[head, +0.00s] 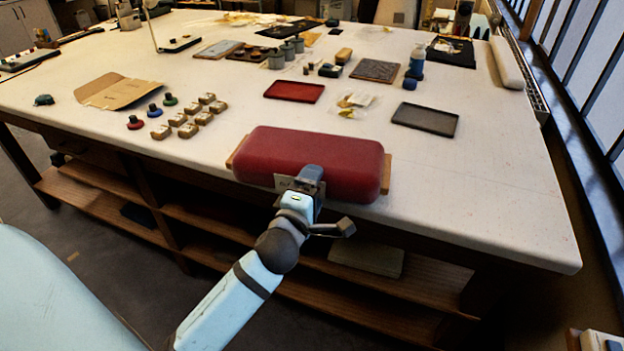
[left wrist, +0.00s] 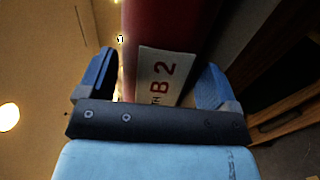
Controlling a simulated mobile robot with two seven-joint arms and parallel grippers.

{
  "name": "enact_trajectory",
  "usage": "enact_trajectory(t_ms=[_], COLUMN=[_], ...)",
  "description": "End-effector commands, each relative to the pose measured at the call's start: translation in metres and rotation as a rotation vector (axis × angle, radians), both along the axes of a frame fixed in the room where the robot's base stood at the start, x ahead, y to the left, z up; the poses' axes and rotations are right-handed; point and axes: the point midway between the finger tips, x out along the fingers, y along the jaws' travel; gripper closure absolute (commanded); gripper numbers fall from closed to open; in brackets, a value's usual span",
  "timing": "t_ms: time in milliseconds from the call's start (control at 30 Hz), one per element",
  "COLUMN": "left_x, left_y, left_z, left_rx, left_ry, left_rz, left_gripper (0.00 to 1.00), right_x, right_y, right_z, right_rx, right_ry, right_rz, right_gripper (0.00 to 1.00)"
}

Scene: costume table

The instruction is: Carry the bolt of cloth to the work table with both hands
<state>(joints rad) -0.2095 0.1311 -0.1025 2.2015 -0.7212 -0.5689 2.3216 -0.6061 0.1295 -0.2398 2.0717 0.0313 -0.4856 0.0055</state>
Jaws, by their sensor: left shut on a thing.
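The bolt of cloth (head: 310,155) is a thick dark red roll with wooden ends, lying crosswise at the front edge of the work table (head: 480,215). I cannot tell whether it rests on the top or hangs just above it. My left gripper (head: 308,178) is shut on the middle of its near side. In the left wrist view the red cloth (left wrist: 185,22) and its pale label (left wrist: 160,75) reading "B2" show between the fingers of the left gripper (left wrist: 150,82). My right gripper is not in view.
Beyond the bolt lie a red tray (head: 294,91), a dark grey tray (head: 425,118), small boxes (head: 188,117), spools (head: 154,110) and flat cardboard (head: 118,92). The tabletop right of the bolt is clear. Wooden shelves (head: 100,205) run below the table.

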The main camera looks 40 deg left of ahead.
Motion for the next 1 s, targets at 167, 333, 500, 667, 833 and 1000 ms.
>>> enact_trajectory(t_ms=[167,333,500,667,833,1000], left_x=[0.000,0.000,0.000,0.000,0.000,-0.016], left_y=[0.000,0.000,0.000,0.000,0.000,-0.005], left_z=[-0.007,-0.007,-0.010,-0.012,-0.011,-0.014], left_rx=[0.003,0.003,0.002,0.000,0.000,-0.006], left_ry=[-0.009,-0.009,-0.010,-0.001,-0.001,0.001], left_rz=[-0.003,-0.003,-0.002,-0.001,-0.001,-0.001], left_gripper=[0.89,0.89,0.89,0.00,0.00,0.00], right_x=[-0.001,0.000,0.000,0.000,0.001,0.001], right_y=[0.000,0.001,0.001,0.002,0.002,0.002], right_z=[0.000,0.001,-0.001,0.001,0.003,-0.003], right_rx=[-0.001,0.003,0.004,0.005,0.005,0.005], right_ry=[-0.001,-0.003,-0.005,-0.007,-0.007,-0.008], right_rz=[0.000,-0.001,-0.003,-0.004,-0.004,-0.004], right_gripper=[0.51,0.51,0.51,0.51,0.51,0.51])
